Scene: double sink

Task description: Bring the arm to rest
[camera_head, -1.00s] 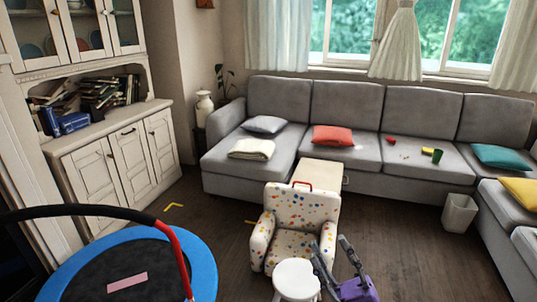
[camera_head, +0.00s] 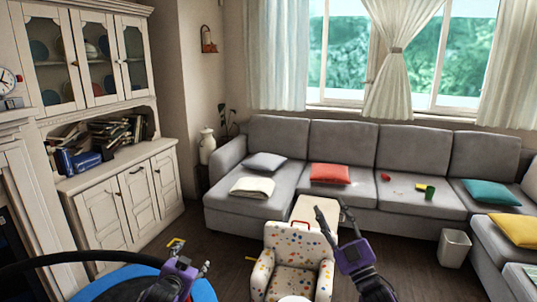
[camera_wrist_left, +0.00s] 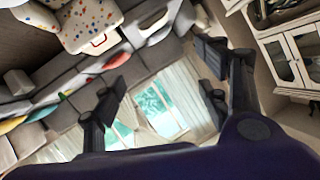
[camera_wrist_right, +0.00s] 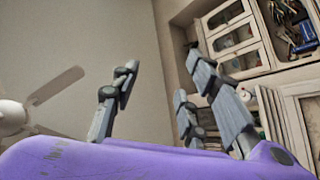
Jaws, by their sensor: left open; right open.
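My left gripper (camera_head: 191,256) is low in the head view, left of the spotted armchair, its purple body partly cut off by the bottom edge. Its fingers (camera_wrist_left: 158,85) are spread with nothing between them in the left wrist view. My right gripper (camera_head: 333,210) is raised with its fingers pointing up, overlapping the right side of the armchair. Its fingers (camera_wrist_right: 160,82) stand apart and empty in the right wrist view. Neither gripper holds anything.
A white spotted armchair (camera_head: 296,246) stands in front. The trampoline's black bar (camera_head: 60,258) and blue rim (camera_head: 120,278) are at lower left. A grey sofa (camera_head: 400,195), a white bin (camera_head: 453,247) and a white cabinet (camera_head: 122,205) surround the dark floor.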

